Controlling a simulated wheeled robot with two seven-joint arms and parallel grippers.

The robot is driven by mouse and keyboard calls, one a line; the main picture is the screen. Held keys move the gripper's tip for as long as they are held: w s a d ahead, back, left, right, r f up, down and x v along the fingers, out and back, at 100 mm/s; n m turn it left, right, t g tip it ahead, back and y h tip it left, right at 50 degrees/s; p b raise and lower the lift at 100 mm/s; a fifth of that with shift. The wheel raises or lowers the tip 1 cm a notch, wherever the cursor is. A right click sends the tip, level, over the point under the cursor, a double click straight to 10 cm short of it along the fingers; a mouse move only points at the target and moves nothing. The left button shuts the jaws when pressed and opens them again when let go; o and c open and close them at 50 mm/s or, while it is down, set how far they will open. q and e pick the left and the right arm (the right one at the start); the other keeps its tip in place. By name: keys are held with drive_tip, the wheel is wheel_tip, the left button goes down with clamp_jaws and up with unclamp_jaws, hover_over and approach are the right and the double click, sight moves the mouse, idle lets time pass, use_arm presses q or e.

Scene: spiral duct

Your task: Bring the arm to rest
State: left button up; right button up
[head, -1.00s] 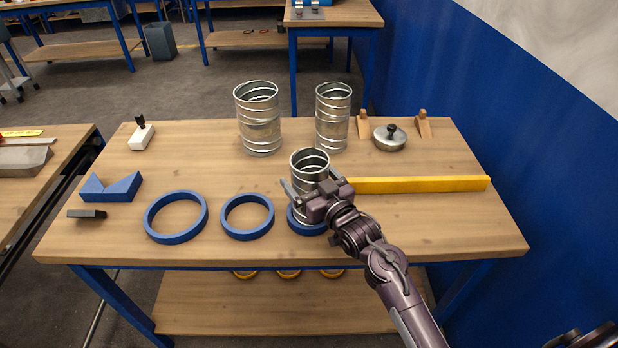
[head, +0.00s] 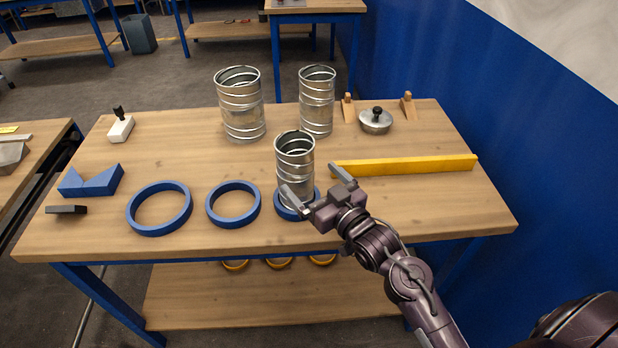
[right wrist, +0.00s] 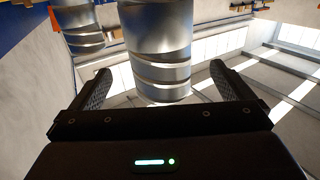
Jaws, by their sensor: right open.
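My right gripper (head: 318,188) is open at the front of the workbench, beside the smallest spiral duct (head: 295,160). That duct stands upright in the rightmost blue ring (head: 283,210). In the right wrist view the duct (right wrist: 160,50) is beyond and between the spread fingers (right wrist: 160,85), and a gap appears between it and the gripper body. The gripper holds nothing. My right arm reaches in from the lower right. My left gripper does not show.
Two larger ducts stand behind, a wide one (head: 241,105) and a narrower one (head: 316,102). Two empty blue rings (head: 160,230) (head: 233,222) lie left. A yellow bar (head: 405,165), a lidded metal piece (head: 375,122) and wooden wedges (head: 408,107) are right. A blue wall (head: 520,140) borders the right side.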

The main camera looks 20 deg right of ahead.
idle(0.4)
drive_tip(key=s+f+g+h, duration=0.2)
drive_tip(key=s+f+g, duration=0.4)
drive_tip(key=s, duration=0.4)
drive_tip(key=s+f+g+h, duration=0.2)
drive_tip(key=s+f+g, duration=0.2)
drive_tip(key=s+g, duration=0.55)
drive_tip(key=s+f, duration=0.3)
drive_tip(key=f, duration=2.6)
drive_tip(key=s+d+f, duration=0.2)
drive_tip(key=s+f, duration=0.7)
drive_tip(key=s, duration=0.1)
drive_tip(key=s+d+f, duration=0.1)
drive_tip(key=s+f, duration=0.9)
drive_tip(key=shift+d+g, duration=0.35)
drive_tip(key=shift+g, duration=0.1)
